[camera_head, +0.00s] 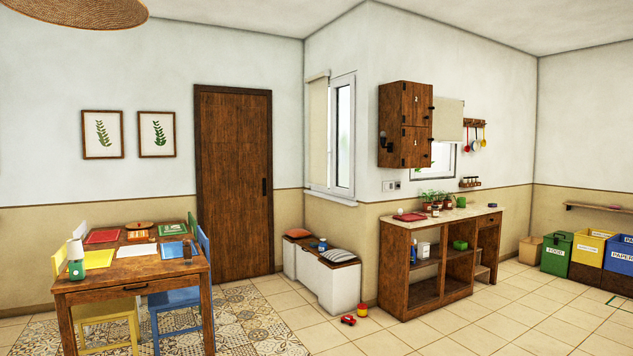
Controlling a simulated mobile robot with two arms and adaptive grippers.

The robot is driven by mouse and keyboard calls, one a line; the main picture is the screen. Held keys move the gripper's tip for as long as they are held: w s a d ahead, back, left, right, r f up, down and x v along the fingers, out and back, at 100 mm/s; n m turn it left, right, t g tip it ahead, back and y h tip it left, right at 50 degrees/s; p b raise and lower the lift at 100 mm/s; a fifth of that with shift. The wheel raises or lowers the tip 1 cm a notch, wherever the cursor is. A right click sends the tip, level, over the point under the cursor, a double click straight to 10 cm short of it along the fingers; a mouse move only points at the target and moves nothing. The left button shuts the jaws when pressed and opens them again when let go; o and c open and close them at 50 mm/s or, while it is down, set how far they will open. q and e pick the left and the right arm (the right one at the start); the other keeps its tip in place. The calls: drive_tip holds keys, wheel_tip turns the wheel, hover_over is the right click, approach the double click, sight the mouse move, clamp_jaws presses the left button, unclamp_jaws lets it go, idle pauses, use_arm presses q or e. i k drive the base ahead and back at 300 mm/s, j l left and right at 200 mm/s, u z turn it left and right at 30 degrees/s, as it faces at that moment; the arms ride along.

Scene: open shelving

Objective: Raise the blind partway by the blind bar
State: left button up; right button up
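Two beige blinds are in view, and I cannot tell which one the task means. A long blind (318,130) hangs at the left of the tall white-framed window (344,135) and reaches down near the sill. A shorter blind (448,119) hangs right of the wooden wall cabinet and covers the upper part of a small window (442,160) above the counter. A separate blind bar is too small to make out on either. Neither of my grippers is in view.
A wooden counter (443,216) with potted plants stands below the small window. White bench boxes (329,282) stand under the tall window, with a red toy car (348,320) in front. A table (130,283) with chairs stands left. Tiled floor at the front right is mostly clear.

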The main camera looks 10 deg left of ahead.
sight(315, 175)
drive_tip(key=i+j+u, duration=0.3)
drive_tip(key=i, duration=0.8)
drive_tip(key=i+j+u, duration=0.25)
drive_tip(key=i, duration=0.8)
drive_tip(key=i+j, duration=0.1)
drive_tip(key=i, duration=2.35)
drive_tip(key=i+l, duration=0.1)
drive_tip(key=i, duration=0.4)
drive_tip(key=i+u, duration=0.15)
drive_tip(key=i, duration=0.35)
drive_tip(key=i+l, duration=0.2)
drive_tip(key=i, duration=0.25)
drive_tip(key=i+l+u, duration=0.1)
drive_tip(key=i, duration=0.4)
drive_tip(key=i+l+u, duration=0.1)
drive_tip(key=i, duration=0.4)
drive_tip(key=i+u, duration=0.1)
drive_tip(key=i, duration=1.4)
